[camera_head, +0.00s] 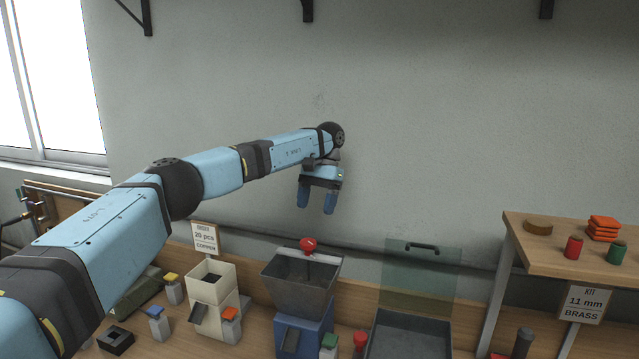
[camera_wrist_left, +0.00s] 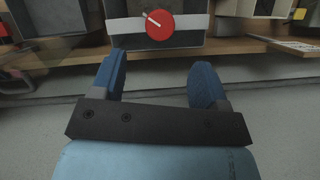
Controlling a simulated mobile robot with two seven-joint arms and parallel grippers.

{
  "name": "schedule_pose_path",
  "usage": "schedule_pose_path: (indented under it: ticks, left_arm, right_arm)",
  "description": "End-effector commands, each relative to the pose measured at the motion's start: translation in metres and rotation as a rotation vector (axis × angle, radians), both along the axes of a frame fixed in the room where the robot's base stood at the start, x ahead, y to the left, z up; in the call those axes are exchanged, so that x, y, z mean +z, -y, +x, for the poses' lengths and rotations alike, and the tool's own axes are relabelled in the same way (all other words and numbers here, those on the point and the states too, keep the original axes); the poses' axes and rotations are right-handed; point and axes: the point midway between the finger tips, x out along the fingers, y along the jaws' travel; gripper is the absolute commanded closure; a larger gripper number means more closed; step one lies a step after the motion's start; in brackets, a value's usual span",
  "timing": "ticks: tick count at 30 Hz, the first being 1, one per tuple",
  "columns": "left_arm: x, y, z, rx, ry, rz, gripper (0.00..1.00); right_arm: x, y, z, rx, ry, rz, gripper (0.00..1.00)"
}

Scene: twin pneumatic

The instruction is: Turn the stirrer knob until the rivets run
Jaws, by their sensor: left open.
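The red stirrer knob (camera_head: 308,244) sits on a bar across the top back of a grey hopper (camera_head: 300,278), which stands on a blue base (camera_head: 302,330). In the left wrist view the knob (camera_wrist_left: 160,24) shows face-on with a white pointer line slanting to the upper left. My left gripper (camera_head: 316,202) is above the knob, fingers pointing down, apart from it. In the left wrist view its two blue fingers (camera_wrist_left: 162,80) are spread with nothing between them. No rivets can be made out inside the hopper. My right gripper is not in view.
A cream feeder (camera_head: 210,285) with a sign stands left of the hopper. A dark tray with a raised clear lid (camera_head: 420,275) is at the right. A red button (camera_head: 360,340) stands between. A raised shelf (camera_head: 560,250) holds red and green parts. The wall is behind.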

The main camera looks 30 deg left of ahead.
Motion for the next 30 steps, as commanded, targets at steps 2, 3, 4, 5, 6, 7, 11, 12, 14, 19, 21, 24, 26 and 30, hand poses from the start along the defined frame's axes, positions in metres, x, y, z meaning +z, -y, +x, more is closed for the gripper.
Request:
schedule_pose_path:
  ticks: [2,3,4,5,6,7,11,12,14,19,21,24,26,30]
  left_arm:
    - [0.019,0.001,0.007,0.001,0.001,0.003,0.32]
    - [0.025,0.0,0.01,0.001,0.002,0.002,0.32]
    - [0.03,0.0,0.011,0.001,0.001,0.003,0.32]
    - [0.033,0.0,0.013,0.001,0.0,0.002,0.32]
    - [0.037,0.001,0.015,0.001,-0.001,0.001,0.32]
    - [0.039,0.0,0.016,0.001,-0.001,0.001,0.32]
    - [0.045,0.0,0.018,0.0,0.0,0.0,0.32]
    - [0.045,0.0,0.019,-0.001,0.0,0.0,0.32]
    - [0.046,0.0,0.019,-0.001,0.0,-0.001,0.32]
    - [0.045,0.0,0.019,-0.001,-0.001,-0.001,0.32]
    - [0.045,0.0,0.019,-0.001,-0.001,-0.001,0.32]
    - [0.045,0.0,0.019,-0.001,-0.001,-0.001,0.32]
    - [0.045,0.0,0.019,-0.001,-0.001,-0.001,0.32]
    - [0.045,0.0,0.019,-0.001,-0.001,-0.001,0.32]
  right_arm:
    - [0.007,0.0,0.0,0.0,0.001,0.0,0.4]
    - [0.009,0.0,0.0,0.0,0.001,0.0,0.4]
    - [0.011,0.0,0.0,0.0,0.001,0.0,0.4]
    - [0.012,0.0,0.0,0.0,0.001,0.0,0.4]
    - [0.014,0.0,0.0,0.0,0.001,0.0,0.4]
    - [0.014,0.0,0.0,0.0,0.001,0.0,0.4]
    - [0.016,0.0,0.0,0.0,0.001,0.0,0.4]
    - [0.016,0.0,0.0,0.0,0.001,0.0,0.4]
    - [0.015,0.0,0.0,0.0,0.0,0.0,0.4]
    - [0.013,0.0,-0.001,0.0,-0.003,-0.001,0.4]
    - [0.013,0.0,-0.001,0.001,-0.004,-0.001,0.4]
    - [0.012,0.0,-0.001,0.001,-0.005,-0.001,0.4]
    - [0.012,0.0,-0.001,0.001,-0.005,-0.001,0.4]
    - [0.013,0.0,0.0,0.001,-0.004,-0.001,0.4]
